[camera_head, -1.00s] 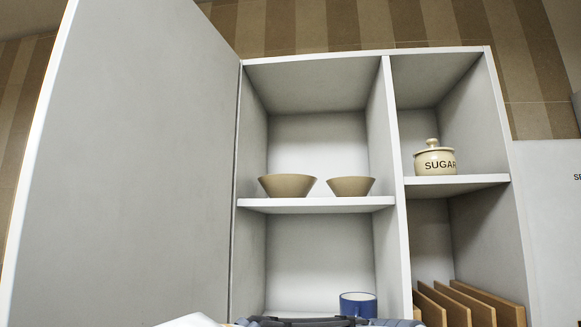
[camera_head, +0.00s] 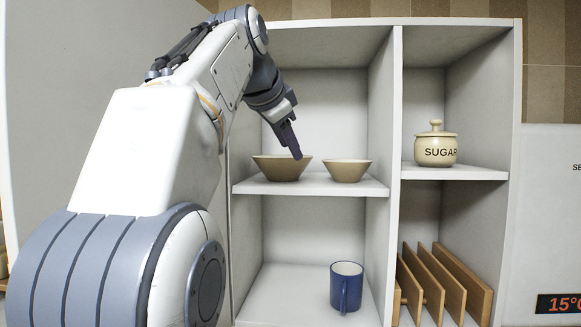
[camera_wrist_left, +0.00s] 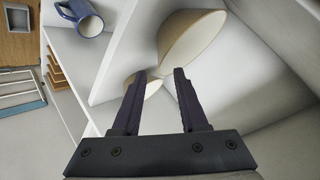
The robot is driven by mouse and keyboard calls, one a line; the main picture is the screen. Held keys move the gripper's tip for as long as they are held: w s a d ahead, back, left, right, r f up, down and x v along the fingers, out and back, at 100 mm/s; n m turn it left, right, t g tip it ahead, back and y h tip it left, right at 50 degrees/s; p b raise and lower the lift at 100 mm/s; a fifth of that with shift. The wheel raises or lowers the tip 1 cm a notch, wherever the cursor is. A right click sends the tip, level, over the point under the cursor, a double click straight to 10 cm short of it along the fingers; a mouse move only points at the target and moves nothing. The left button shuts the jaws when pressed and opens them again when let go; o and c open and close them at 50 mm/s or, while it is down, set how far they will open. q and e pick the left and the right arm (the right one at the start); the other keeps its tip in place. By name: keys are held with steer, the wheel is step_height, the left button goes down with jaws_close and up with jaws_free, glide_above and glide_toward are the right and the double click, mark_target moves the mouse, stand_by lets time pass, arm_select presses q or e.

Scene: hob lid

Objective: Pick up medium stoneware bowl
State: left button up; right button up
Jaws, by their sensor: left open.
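Two tan stoneware bowls stand upright on the cupboard's middle shelf. The left bowl (camera_head: 272,170) looks wider than the right bowl (camera_head: 346,172); which is the medium one I cannot tell for sure. My left gripper (camera_head: 297,156) is open, with its fingers pointing down at the left bowl's right rim; contact cannot be judged. In the left wrist view the wider bowl (camera_wrist_left: 190,38) lies beyond the open fingertips (camera_wrist_left: 160,75). The smaller bowl (camera_wrist_left: 152,86) is partly hidden behind one finger. My right gripper is not in view.
The shelf (camera_head: 310,186) has a vertical divider (camera_head: 395,110) to its right. A blue mug (camera_head: 346,288) stands below. A sugar jar (camera_head: 436,148) and upright wooden boards (camera_head: 450,280) occupy the right compartments. The open door (camera_head: 90,60) is on the left.

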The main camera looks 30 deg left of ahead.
mark_target(298, 163)
arm_select(q)
steer(key=shift+x, duration=1)
steer(key=p+x, duration=0.1)
steer(key=x, duration=0.4)
steer(key=shift+p, duration=0.35)
steer(key=shift+w+f, duration=0.15)
steer(key=shift+w, duration=0.05)
jaws_close()
